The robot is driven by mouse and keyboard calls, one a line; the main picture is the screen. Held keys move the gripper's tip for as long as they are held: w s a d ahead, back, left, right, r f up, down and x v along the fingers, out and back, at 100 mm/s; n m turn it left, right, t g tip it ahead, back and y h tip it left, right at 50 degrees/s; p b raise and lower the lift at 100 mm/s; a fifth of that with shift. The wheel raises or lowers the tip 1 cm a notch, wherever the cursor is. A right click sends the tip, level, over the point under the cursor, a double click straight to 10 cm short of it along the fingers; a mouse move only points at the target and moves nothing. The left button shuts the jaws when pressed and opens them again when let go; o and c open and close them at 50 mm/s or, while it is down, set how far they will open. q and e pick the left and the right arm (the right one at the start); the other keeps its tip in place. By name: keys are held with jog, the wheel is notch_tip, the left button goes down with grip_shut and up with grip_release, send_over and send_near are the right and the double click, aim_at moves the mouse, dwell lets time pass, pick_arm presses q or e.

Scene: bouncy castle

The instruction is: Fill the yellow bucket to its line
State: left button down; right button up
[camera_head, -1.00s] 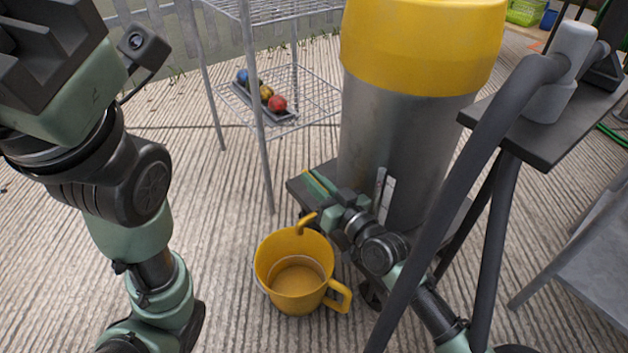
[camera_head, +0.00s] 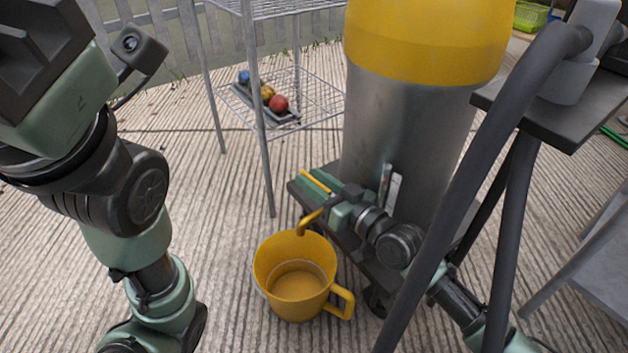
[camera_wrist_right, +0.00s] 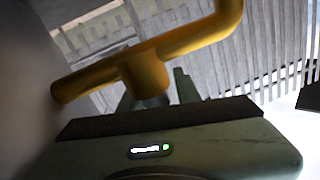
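The yellow bucket (camera_head: 263,268) stands upright on the ground, with its handle at the right. Its inside shows a pale ring and a yellowish surface; I cannot tell whether that is liquid or the floor of the bucket. The yellow tap (camera_head: 309,221) reaches out above the bucket's back rim, and I make out no stream from it. My right gripper (camera_head: 325,192) is at the tap, its fingers beside the yellow lever. The wrist view shows the tap (camera_wrist_right: 147,75) close above the gripper's green body; its grip is unclear. My left gripper (camera_head: 35,45) is raised at the upper left, fingertips unclear.
A metal tank (camera_head: 405,130) with a yellow top stands on a dark stand behind the tap. A wire rack (camera_head: 318,100) at the back holds a tray of coloured balls. Dark tubes rise at the right.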

jog(key=shift+s, duration=0.1)
jog(key=p+v, duration=0.3)
jog(key=v, duration=0.3)
jog(key=shift+d+r, duration=0.1)
jog(key=shift+p+v, duration=0.3)
jog(key=shift+v, duration=0.5)
